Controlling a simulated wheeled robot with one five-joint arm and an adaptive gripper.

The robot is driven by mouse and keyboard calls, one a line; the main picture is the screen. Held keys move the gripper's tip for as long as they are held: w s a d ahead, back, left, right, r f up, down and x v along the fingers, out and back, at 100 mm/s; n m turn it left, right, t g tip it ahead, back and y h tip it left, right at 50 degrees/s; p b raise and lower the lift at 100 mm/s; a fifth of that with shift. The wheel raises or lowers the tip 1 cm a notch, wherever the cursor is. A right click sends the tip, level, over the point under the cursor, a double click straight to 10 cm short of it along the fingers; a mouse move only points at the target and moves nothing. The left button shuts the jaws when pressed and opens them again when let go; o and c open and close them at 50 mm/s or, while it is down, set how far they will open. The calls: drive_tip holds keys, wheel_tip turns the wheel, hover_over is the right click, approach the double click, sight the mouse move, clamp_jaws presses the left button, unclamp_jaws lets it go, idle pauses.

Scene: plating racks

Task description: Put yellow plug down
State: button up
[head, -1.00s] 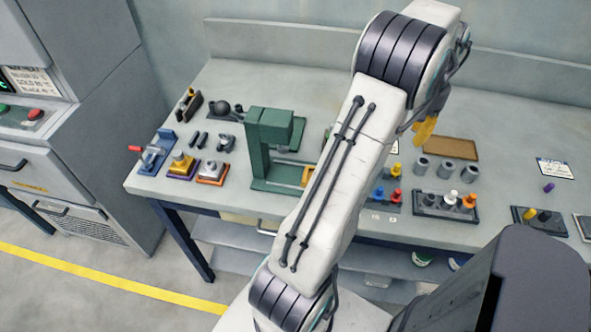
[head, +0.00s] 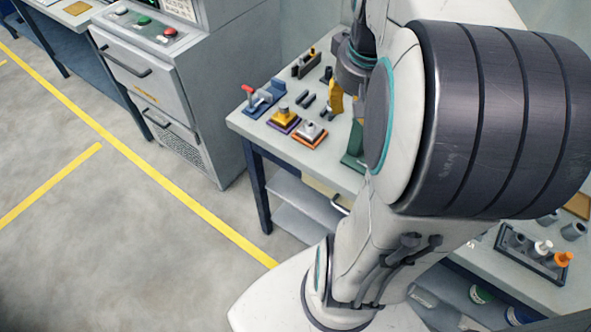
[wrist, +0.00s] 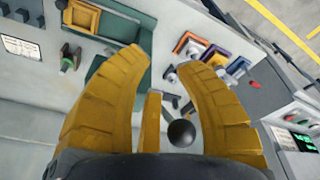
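My gripper (head: 336,100) is over the left part of the workbench in the head view, partly behind my arm. In the wrist view its two broad yellow fingers (wrist: 160,63) stand wide apart, so it looks open. A narrow yellow piece (wrist: 153,122) shows between them; I cannot tell whether it is a third finger or something else. No plug is clearly seen in the fingers. I cannot pick out a yellow plug in either current view. A rack (head: 512,243) with dark, white and orange plugs is at the lower right of the head view.
A dark ball (wrist: 181,132) shows between the fingers. A green press (wrist: 140,35) is at upper left in the wrist view. Fixtures on purple (head: 283,122) and orange (head: 309,137) bases stand near the bench's left edge. A grey cabinet (head: 205,85) stands left of it.

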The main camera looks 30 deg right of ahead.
drive_tip(key=s+a+f+n+t, duration=0.1)
drive_tip(key=s+a+n, duration=0.1)
drive_tip(key=a, duration=0.6)
drive_tip(key=s+a+f+n+t+y, duration=0.1)
drive_tip(key=s+a+n, duration=0.2)
drive_tip(key=a, duration=0.6)
drive_tip(key=shift+s+f+y, duration=0.2)
drive_tip(key=shift+s+y, duration=0.05)
drive_tip(key=shift+y, duration=0.05)
